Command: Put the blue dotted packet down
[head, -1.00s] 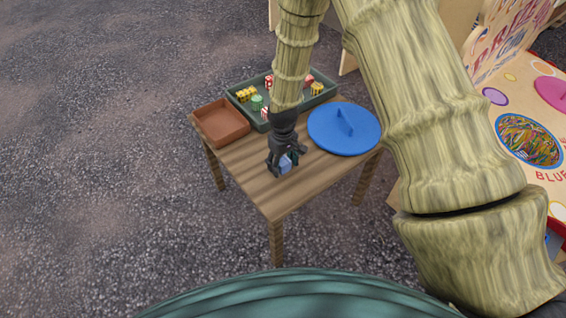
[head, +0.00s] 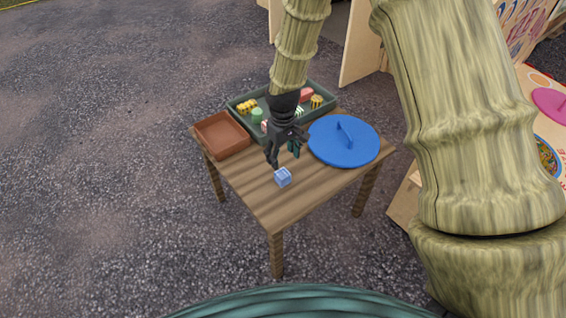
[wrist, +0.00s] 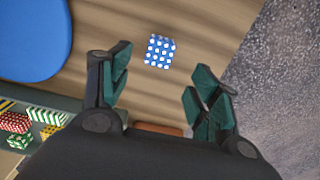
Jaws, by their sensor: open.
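The blue dotted packet (head: 283,177) is a small blue block with white dots, sitting on the bare front part of the wooden table (head: 275,206). In the wrist view the packet (wrist: 160,51) lies beyond and between my two spread fingertips, clear of both. My gripper (head: 283,160) is open and empty, just behind and above the packet in the head view. Its green-padded fingers also show in the wrist view (wrist: 160,88). Nothing hides the packet in either view.
A blue round lid with a handle (head: 343,152) lies at the table's right. A brown empty tray (head: 221,147) is at the left. A dark green tray (head: 237,108) with several colourful sweets is at the back, partly hidden by my arm. The table's front is clear.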

